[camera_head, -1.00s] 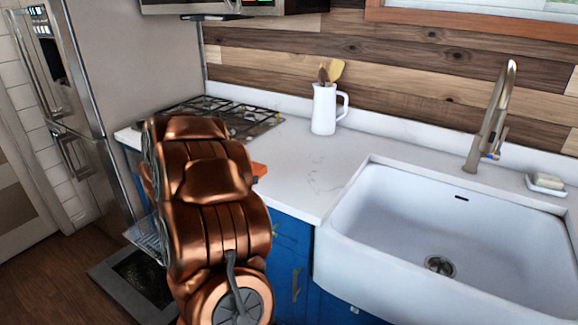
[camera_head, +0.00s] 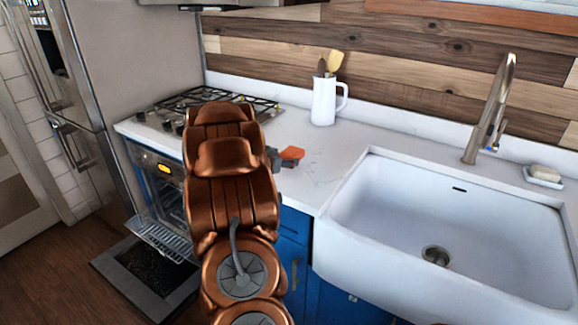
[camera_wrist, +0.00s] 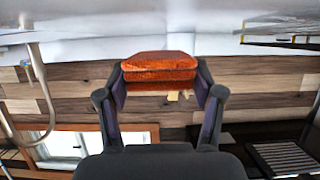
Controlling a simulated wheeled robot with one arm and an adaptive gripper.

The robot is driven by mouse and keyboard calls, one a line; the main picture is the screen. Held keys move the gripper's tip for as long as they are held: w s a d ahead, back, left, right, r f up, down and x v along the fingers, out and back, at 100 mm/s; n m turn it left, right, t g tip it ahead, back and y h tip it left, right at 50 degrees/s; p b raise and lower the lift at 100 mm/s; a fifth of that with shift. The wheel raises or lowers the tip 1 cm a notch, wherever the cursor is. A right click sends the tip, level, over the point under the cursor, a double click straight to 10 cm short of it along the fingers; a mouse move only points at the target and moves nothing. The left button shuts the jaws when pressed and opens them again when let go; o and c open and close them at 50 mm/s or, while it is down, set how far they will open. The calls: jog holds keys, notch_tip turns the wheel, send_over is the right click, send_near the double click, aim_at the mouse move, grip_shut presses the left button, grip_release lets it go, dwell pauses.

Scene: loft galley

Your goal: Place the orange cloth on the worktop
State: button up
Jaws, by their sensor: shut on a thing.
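The orange cloth (camera_head: 293,153) is a small folded block, partly seen just right of my copper arm. In the wrist view the cloth (camera_wrist: 158,64) sits between both fingertips. My gripper (camera_head: 275,159) is shut on it, mostly hidden behind my arm in the head view; its dark fingers show in the wrist view (camera_wrist: 160,82). The white worktop (camera_head: 320,160) lies around the cloth in the head picture, between stove and sink. I cannot tell whether the cloth touches the worktop.
A white jug (camera_head: 324,101) with wooden utensils stands at the back of the worktop. A gas hob (camera_head: 190,100) is to the left, and a white sink (camera_head: 440,220) with a tap (camera_head: 490,110) to the right. The oven door (camera_head: 150,280) hangs open below.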

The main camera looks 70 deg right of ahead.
aim_at(289, 173)
jog(key=shift+s+d, duration=0.5)
jog(key=shift+d, duration=0.2)
jog(key=shift+f, duration=1.8)
jog(key=shift+f, duration=0.15)
jog(key=o, duration=1)
jog(key=shift+o, duration=0.2)
jog(key=shift+w+a+r, duration=0.15)
jog(key=shift+a+r, duration=0.25)
jog(key=shift+a, duration=0.05)
jog(key=b+v, duration=0.1)
jog(key=v, duration=1)
